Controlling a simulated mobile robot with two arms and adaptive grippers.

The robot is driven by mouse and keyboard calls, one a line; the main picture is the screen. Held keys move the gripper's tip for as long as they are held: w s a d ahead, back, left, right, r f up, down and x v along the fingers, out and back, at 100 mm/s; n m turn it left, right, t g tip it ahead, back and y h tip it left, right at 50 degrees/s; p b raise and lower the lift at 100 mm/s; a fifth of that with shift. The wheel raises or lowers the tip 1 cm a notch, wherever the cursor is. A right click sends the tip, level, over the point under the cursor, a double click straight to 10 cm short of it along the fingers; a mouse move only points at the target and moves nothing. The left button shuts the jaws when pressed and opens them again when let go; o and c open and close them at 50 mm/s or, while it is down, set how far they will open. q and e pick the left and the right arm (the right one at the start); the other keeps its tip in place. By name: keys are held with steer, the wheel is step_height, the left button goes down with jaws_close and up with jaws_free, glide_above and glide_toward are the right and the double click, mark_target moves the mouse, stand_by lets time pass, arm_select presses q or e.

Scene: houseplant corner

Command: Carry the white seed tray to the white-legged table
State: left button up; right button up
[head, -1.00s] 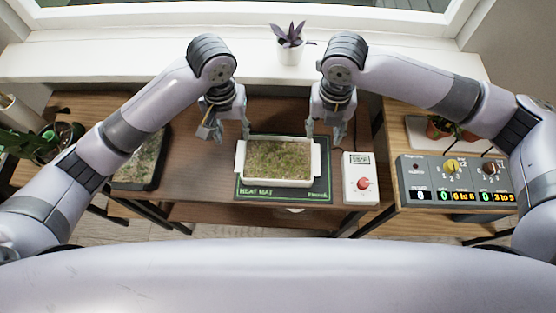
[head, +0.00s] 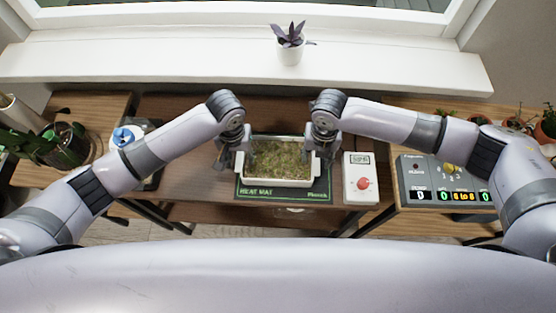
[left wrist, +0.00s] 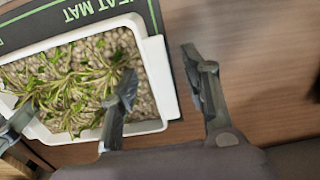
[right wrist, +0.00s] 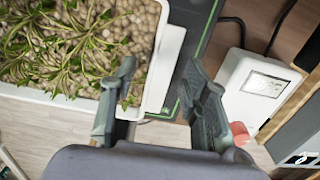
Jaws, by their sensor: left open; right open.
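The white seed tray (head: 278,182), filled with pebbles and green seedlings, sits on the dark green heat mat (head: 255,195) on the middle table. My left gripper (head: 234,155) is open at the tray's left end. In the left wrist view its fingers (left wrist: 160,75) are on either side of the tray's end wall (left wrist: 157,72). My right gripper (head: 326,153) is open at the right end. In the right wrist view its fingers (right wrist: 158,82) straddle that end wall (right wrist: 165,65). I cannot tell whether any finger touches. No white table legs are in view.
A white controller with a red knob (head: 362,184) stands just right of the mat. A grey panel with dials (head: 445,180) is on the right table. A potted purple plant (head: 290,50) stands on the windowsill. Another plant (head: 65,145) is at left.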

arm_select(q)
jaws_close()
arm_select(e)
jaws_close()
stand_by(0.6)
